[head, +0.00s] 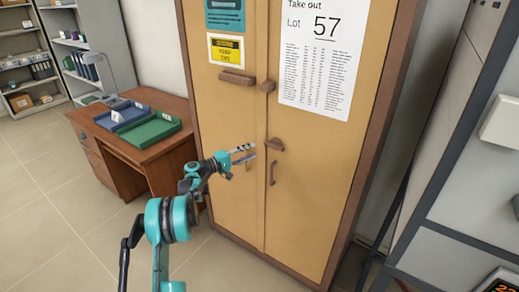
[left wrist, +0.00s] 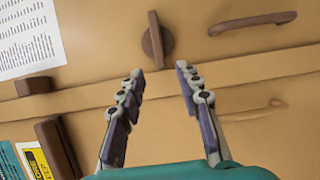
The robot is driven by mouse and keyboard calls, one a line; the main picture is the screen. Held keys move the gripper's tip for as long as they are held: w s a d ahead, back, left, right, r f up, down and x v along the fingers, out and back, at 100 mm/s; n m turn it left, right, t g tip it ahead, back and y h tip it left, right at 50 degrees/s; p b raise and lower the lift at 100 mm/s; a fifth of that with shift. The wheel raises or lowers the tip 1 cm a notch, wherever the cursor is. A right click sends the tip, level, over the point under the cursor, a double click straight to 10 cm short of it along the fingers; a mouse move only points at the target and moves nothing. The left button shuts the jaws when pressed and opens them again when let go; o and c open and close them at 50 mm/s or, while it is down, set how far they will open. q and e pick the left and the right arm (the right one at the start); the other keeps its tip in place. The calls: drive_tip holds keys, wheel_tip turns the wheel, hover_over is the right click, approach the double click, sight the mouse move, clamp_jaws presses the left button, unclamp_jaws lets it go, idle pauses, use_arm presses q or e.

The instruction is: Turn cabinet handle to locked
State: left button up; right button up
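The tan wooden cabinet (head: 316,190) stands in front of me with both doors closed. Its brown turn handle (head: 274,145) sits on the right door beside the seam. In the left wrist view the turn handle (left wrist: 155,40) is a bar on a round base, lying across the line of the seam. My left gripper (head: 244,153) is just left of the handle in the head view. In the left wrist view the gripper (left wrist: 159,80) has its fingers apart with nothing between them, and the handle is beyond the fingertips. My right gripper is not in view.
A pull handle (head: 272,173) is below the turn handle. A wooden bar (head: 237,78) and a small block (head: 268,86) are higher up. A desk (head: 150,150) with blue and green trays stands left. A metal frame (head: 440,160) stands right.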

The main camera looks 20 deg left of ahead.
use_arm(q)
drive_tip(key=v, duration=0.4)
drive_tip(key=shift+s+a, duration=0.1)
drive_tip(key=shift+s, duration=0.05)
idle(0.4)
drive_tip(key=s+d+r+m+g+y, duration=0.1)
drive_tip(key=s+d+r+m+g, duration=0.1)
drive_tip(key=s+d+r, duration=0.45)
drive_tip(key=s+d+r+m+g+y, duration=0.1)
drive_tip(key=s+d+g+y, duration=0.15)
drive_tip(key=d, duration=0.75)
drive_tip(key=s+d+m+g+y, duration=0.1)
drive_tip(key=s+d+m, duration=0.15)
drive_tip(key=s, duration=0.45)
drive_tip(key=s+d+m+g+y, duration=0.1)
drive_tip(key=s+d+g, duration=0.1)
drive_tip(key=s+d, duration=0.35)
drive_tip(key=s+a+f+m+y, duration=0.1)
drive_tip(key=s+f+m+y, duration=0.1)
drive_tip(key=s, duration=0.9)
drive_tip(key=s+a+f+m+y, duration=0.1)
drive_tip(key=s+f, duration=0.4)
drive_tip(key=s, duration=0.6)
drive_tip(key=shift+s+a+f+m+y, duration=0.2)
drive_tip(key=shift+s+f+m+y, duration=0.15)
drive_tip(key=shift+m+y, duration=0.5)
